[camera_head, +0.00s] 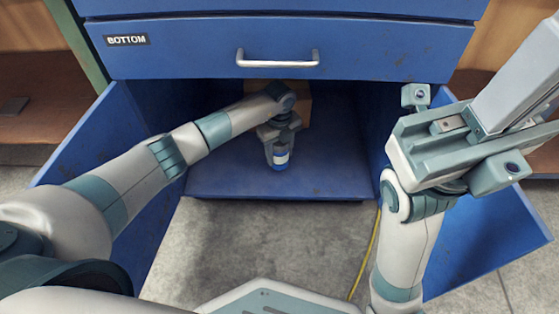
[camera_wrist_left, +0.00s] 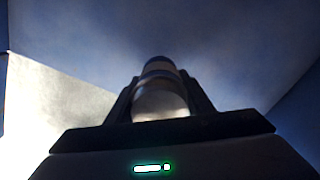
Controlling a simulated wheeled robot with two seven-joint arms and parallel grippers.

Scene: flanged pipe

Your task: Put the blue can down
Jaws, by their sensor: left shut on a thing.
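The blue can (camera_head: 280,162) with a pale band is inside the open blue cabinet, over the front part of its floor (camera_head: 330,180). My left gripper (camera_head: 279,152) reaches in from the left and is shut on the can from above. In the left wrist view the can (camera_wrist_left: 160,95) sits between the two fingers, its near end pale and shiny. Whether its base touches the cabinet floor, I cannot tell. My right gripper (camera_head: 465,145) is raised at the right, outside the cabinet; its jaw state is unclear.
A blue drawer (camera_head: 200,62) labelled BOTTOM, with a metal handle (camera_head: 278,59), overhangs the opening. Cabinet doors stand open at left (camera_head: 85,135) and right (camera_head: 500,235). A tan box (camera_head: 303,102) is behind my left wrist. A yellow cable (camera_head: 367,255) lies on the grey floor.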

